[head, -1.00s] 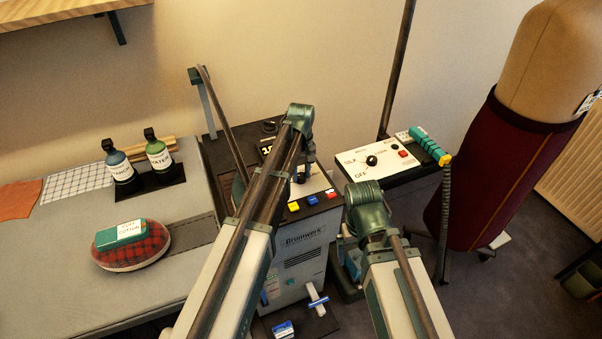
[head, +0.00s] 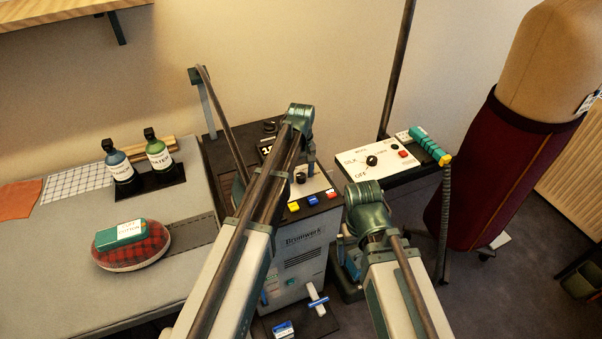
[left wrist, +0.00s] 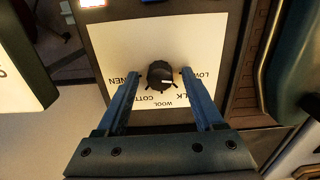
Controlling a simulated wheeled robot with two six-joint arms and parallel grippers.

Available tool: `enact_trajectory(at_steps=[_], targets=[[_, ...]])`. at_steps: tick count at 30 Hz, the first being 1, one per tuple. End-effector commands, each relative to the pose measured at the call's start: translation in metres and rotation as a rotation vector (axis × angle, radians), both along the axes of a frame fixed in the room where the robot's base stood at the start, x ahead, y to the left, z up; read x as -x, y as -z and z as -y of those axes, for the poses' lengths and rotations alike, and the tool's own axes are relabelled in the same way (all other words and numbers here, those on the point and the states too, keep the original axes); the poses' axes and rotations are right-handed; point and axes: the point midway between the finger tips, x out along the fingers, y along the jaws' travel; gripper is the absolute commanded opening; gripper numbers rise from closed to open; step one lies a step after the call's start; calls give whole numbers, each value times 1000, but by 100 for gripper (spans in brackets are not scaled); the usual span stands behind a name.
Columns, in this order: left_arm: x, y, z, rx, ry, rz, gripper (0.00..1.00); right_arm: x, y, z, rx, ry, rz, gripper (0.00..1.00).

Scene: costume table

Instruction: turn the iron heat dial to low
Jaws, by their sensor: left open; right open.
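The iron heat dial (left wrist: 161,76) is a black round knob with a white line on a white plate (left wrist: 215,45). The plate is lettered LOW, SILK, WOOL, COTTON and LINEN. In the left wrist view the white line points right, roughly toward the LOW and SILK side; the exact mark is unclear. My left gripper (left wrist: 160,71) is open, its two blue fingers on either side of the dial with gaps showing. My right gripper (head: 347,262) is low beside the unit, mostly hidden by my arm.
A second panel (head: 345,180) with an OFF, SILK and WOOL knob (head: 372,160) stands right of the unit. A dress form (head: 500,170) stands at right.

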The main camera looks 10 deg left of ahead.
Motion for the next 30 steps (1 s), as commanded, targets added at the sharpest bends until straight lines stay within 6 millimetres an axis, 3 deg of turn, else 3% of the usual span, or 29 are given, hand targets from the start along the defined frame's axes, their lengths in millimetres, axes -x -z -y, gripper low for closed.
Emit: enact_trajectory(at_steps=[11,30], targets=[[0,-26,0,0,0,0,69,0,-26,0,0,0,0,100],[0,-124,0,0,0,0,69,0,-124,0,0,-2,0,100]])
